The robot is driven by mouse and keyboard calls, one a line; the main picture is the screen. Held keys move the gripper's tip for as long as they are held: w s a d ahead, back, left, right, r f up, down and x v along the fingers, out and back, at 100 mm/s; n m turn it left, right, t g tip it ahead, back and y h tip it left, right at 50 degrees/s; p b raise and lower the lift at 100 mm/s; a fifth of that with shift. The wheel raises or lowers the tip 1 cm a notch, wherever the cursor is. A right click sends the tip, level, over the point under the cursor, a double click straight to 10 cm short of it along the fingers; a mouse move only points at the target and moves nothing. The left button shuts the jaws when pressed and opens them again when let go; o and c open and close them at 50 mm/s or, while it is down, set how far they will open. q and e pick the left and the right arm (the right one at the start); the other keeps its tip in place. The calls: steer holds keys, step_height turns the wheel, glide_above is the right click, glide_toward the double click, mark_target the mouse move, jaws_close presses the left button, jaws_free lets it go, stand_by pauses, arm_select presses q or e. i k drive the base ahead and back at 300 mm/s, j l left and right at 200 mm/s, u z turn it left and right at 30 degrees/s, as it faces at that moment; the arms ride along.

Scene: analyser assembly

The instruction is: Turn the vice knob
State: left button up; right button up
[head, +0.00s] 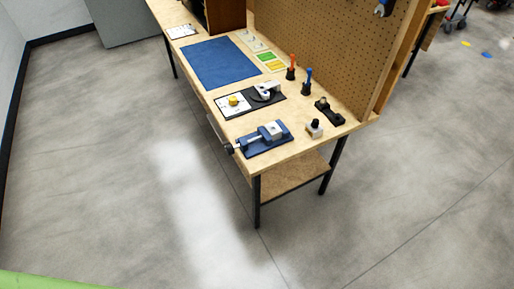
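A blue vice (264,137) with a grey jaw block sits at the near end of the wooden workbench. Its dark knob (228,149) sticks out past the bench's left edge, at the left end of the vice's screw. Neither of my grippers shows in the head view, and nothing touches the knob or the vice. The bench stands some distance ahead of me, with floor in between.
The workbench (287,155) has a pegboard (310,50) along its right side. Grey floor (130,170) is clear left of and before the bench.

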mark_target(230, 149)
steer(key=i+j+z, duration=0.1)
steer(key=z, duration=0.35)
steer(key=j+z, duration=0.4)
steer(key=i+j+z, duration=0.1)
steer(key=z, duration=0.35)
steer(key=j+z, duration=0.25)
steer(key=z, duration=0.2)
steer(key=j+z, duration=0.25)
steer(key=z, duration=0.2)
steer(key=k, duration=0.05)
